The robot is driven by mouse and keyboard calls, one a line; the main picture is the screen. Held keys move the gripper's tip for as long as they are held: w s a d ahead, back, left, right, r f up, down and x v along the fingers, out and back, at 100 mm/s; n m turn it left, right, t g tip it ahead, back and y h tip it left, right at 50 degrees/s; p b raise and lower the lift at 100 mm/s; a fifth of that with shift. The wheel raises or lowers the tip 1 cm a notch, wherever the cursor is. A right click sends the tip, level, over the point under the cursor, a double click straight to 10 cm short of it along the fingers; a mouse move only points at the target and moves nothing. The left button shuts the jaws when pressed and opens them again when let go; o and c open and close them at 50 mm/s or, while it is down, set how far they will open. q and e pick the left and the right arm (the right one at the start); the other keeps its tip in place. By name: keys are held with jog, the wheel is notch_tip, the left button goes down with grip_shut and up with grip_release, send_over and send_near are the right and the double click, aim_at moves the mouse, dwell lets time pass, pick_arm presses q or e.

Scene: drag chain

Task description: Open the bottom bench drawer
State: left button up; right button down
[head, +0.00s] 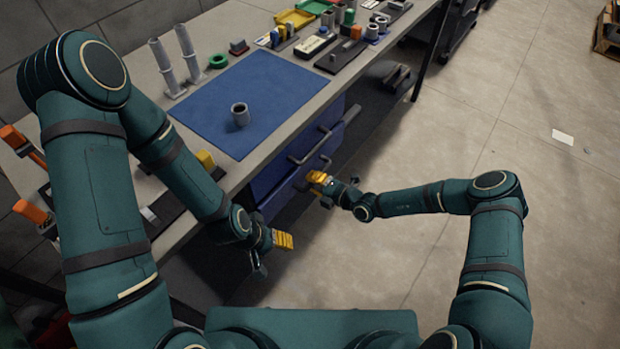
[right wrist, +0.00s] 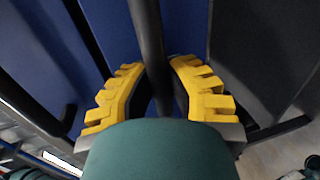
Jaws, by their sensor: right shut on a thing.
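The bench has blue drawer fronts (head: 268,180) with dark bar handles. An upper handle (head: 312,148) shows in the head view. My right gripper (head: 319,179) is at the drawer fronts, low beside the bench. In the right wrist view its yellow fingers (right wrist: 158,78) are shut on a dark handle bar (right wrist: 148,38), which runs between them in front of blue panels (right wrist: 108,35). Which drawer this bar belongs to is hard to tell. My left gripper (head: 270,245) hangs in front of the bench, apart from the drawers; its finger opening is unclear.
The bench top (head: 218,72) carries a blue mat (head: 205,108) with a grey ring-shaped part (head: 240,114). Grey tubes (head: 188,52), a green ring (head: 218,61) and small parts stand behind it. The floor (head: 480,140) to the right is mostly clear.

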jog(key=f+p+v, duration=0.1)
jog(key=f+v, duration=0.1)
jog(key=v, duration=0.9)
jog(key=f+p+v, duration=0.1)
jog(key=f+v, duration=0.1)
jog(key=v, duration=0.9)
jog(key=shift+s+d+f, duration=0.3)
jog(key=shift+s+d, duration=0.1)
jog(key=shift+d, duration=0.15)
jog(key=c, duration=0.9)
grip_release()
jog(key=v, duration=1.2)
